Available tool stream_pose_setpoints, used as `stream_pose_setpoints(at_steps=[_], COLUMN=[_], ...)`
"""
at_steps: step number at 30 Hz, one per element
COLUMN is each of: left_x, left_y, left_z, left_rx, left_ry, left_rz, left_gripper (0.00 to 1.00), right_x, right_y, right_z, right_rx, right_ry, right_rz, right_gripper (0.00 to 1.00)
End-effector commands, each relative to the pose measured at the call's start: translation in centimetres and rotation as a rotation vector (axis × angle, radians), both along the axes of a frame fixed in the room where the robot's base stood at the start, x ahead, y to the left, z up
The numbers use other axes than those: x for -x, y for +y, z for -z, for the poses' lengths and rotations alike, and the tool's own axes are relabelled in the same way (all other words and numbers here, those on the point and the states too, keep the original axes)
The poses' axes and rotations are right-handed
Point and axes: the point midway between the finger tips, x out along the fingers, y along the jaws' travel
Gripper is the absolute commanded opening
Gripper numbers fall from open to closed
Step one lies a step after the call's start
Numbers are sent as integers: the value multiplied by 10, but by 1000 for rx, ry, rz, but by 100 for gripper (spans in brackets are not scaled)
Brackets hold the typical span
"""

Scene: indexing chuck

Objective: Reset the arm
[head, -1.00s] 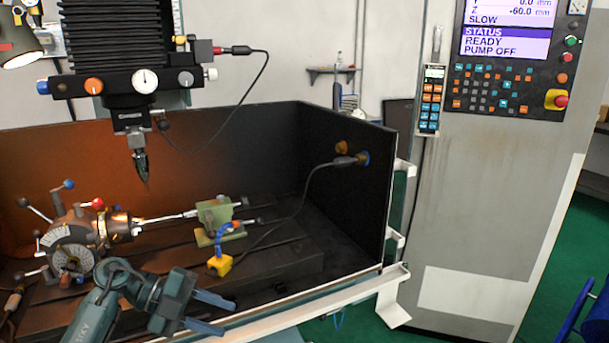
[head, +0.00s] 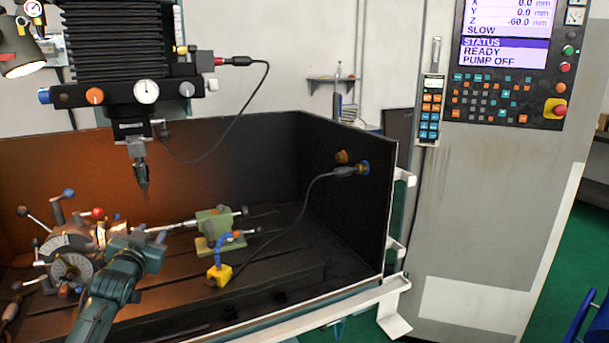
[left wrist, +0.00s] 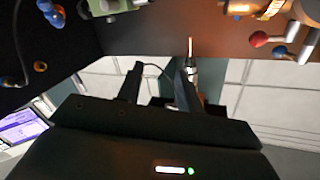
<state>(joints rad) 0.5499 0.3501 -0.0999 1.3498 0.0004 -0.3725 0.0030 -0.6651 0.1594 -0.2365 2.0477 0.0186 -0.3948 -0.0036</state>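My left arm reaches in from the bottom of the head view, its wrist in front of the indexing chuck (head: 70,267). My left gripper shows in the left wrist view (left wrist: 160,78), with its two fingers apart and nothing visible between them. In the head view its fingers are largely hidden by the wrist. The chuck has a graduated dial and several levers with red, blue and dark knobs. Its red knob (left wrist: 259,39) also shows at the upper right of the left wrist view. My right gripper is in neither current view.
The spindle tool (head: 141,174) hangs above the bed, behind my left wrist. A green tailstock (head: 215,227) and a yellow block (head: 219,275) with a blue hose stand right of the chuck. The dark enclosure wall (head: 345,205) bounds the right side.

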Motion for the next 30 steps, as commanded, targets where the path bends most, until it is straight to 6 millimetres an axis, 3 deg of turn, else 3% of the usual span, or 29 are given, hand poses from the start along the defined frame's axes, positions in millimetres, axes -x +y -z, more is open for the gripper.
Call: stream_pose_setpoints(at_steps=[1, 5, 11, 14, 18, 24, 27, 30], left_x=[6, 34, 96, 144, 229, 337, 371, 390], left_y=[-6, -33, -79, -108, -151, -194, -206, -212], left_z=[20, 68, 146, 187, 236, 265, 268, 268], left_rx=[17, 21, 52, 83, 151, 255, 294, 316], left_ry=[51, 104, 211, 280, 387, 514, 555, 577], left_rz=[8, 53, 126, 170, 228, 271, 278, 280], left_gripper=[36, 36, 36, 36, 36, 36, 36, 36], right_x=[0, 0, 0, 0, 0, 0, 0, 0], right_y=[0, 0, 0, 0, 0, 0, 0, 0], right_z=[1, 1, 0, 0, 0, 0, 0, 0], right_rx=[2, 2, 1, 1, 1, 1, 1, 2], right_ry=[1, 1, 0, 0, 0, 0, 0, 1], right_rz=[0, 0, 0, 0, 0, 0, 0, 0], right_gripper=[36, 36, 36, 36, 36, 36, 36, 36])
